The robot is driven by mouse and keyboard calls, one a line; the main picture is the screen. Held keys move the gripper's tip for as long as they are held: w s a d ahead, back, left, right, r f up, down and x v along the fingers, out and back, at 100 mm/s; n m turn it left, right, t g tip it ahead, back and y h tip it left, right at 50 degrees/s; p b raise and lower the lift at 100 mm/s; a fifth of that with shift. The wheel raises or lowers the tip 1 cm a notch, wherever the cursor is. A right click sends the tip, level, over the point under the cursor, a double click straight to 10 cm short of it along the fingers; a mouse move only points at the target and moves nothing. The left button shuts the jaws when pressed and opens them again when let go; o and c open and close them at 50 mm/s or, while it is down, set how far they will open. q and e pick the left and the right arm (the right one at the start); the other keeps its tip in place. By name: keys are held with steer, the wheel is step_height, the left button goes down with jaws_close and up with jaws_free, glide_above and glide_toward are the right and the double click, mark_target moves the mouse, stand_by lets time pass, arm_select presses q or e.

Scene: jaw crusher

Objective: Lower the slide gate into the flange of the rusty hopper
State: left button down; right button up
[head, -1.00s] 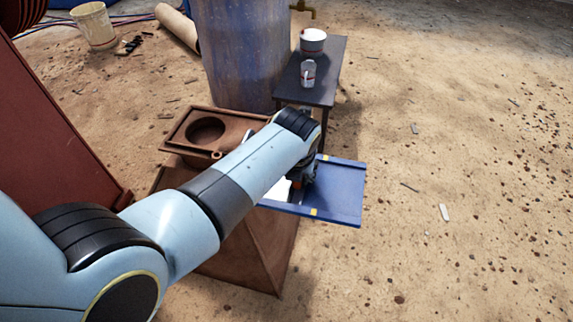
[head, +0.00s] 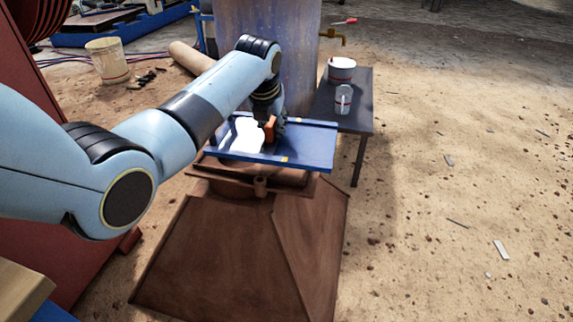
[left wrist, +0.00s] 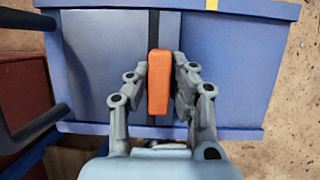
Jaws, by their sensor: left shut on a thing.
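The slide gate is a flat blue panel (head: 308,146) with yellow marks and an orange grip block. In the head view it is roughly level over the top of the rusty hopper (head: 235,255), covering most of the flange (head: 300,181). I cannot tell whether it touches the flange. My left gripper (head: 271,130) is shut on the orange block (left wrist: 159,82), above the panel. In the left wrist view both fingers press the block's sides, and the blue panel (left wrist: 235,60) spreads beneath. The flange opening is hidden by the panel. My right gripper is not in view.
A blue drum (head: 300,60) stands close behind the hopper. A dark side table (head: 362,112) with a white tub (head: 341,70) and a mug (head: 343,99) is at its right. A red structure (head: 30,100) stands at left. Sandy ground at right is open.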

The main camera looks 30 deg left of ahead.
arm_select(q)
steer(key=w+a+b, duration=0.1)
steer(key=a+b, duration=0.1)
steer(key=b, duration=0.1)
steer(key=w+a+f+b, duration=0.1)
steer(key=w+a+b, duration=0.1)
steer(key=a+b, duration=0.1)
steer(key=w+a+b, duration=0.1)
steer(key=a+b, duration=0.1)
steer(key=b, duration=0.2)
steer(key=shift+w+a+f, duration=0.35)
steer(key=shift+f, duration=0.05)
steer(key=shift+w+a+r+b, duration=0.2)
steer(key=shift+a+b, duration=0.25)
steer(key=shift+b, duration=0.35)
steer(key=shift+a+r, duration=0.1)
steer(key=shift+r, duration=0.1)
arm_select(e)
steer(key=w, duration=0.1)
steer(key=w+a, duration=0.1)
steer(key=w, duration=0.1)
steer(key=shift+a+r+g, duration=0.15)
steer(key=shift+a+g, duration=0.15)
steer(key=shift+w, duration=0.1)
